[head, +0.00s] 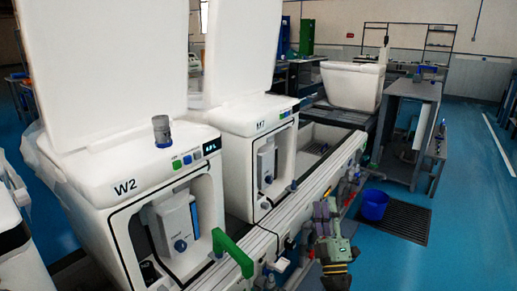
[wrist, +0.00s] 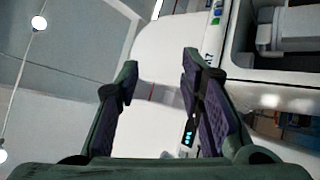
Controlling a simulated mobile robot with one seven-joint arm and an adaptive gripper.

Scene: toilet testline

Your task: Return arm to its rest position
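My gripper (head: 325,210) shows in the head view right of the lower middle, beside the outer edge of the testline rail. It is green with purple finger pads and is raised above the blue floor. In the wrist view my gripper (wrist: 160,62) has its two fingers spread well apart with nothing held between them. White machine panels show behind and between the fingers there. Part of my arm (head: 337,275) shows below the gripper in the head view; the rest of the arm is out of view.
The white W2 unit (head: 100,190) stands at left with a raised lid, a grey cylinder (head: 162,130) on top and a green handle (head: 232,252) in front. A second white unit (head: 235,118) stands behind. A blue bucket (head: 375,206) and dark grate (head: 412,222) lie right; open floor beyond.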

